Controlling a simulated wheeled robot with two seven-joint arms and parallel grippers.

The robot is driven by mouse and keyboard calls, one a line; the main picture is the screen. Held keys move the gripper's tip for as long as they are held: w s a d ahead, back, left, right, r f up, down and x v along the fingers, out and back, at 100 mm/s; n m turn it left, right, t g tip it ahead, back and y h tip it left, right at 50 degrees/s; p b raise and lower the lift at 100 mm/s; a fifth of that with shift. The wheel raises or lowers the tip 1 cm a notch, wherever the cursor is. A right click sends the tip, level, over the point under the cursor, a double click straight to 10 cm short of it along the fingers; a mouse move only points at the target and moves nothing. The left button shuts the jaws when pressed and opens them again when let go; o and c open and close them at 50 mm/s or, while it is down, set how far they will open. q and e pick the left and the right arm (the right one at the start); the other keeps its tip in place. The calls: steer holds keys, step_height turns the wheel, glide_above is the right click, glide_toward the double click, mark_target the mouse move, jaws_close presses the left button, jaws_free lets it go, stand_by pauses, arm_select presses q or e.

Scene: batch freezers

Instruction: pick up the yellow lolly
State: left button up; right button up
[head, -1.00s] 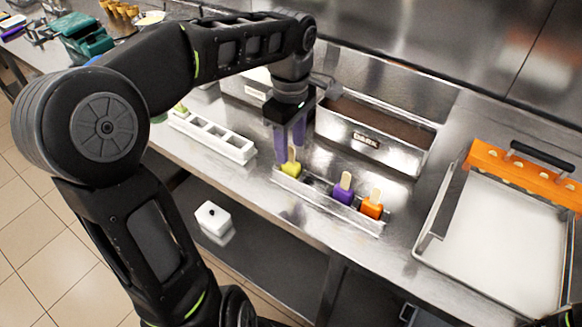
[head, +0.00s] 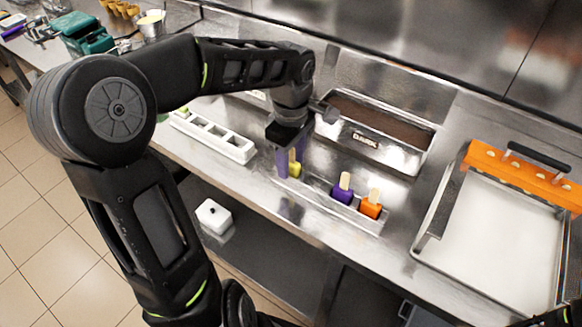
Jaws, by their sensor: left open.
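The yellow lolly (head: 294,168) stands stick-up at the left end of a narrow metal rack near the counter's front edge. My left gripper (head: 290,166) points down over it, with its purple fingers apart around the lolly's stick and upper body. One finger partly hides the lolly, so contact cannot be told. A purple lolly (head: 342,194) and an orange lolly (head: 371,207) stand in the same rack (head: 317,193) to the right.
A metal tub labelled DARK (head: 380,138) stands close behind the rack. A white mould with several slots (head: 213,137) lies to the left. A white tray with an orange holder (head: 500,240) is at the right. A white box (head: 213,215) sits below the counter.

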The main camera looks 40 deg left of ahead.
arm_select(q)
jaws_close()
stand_by(0.4)
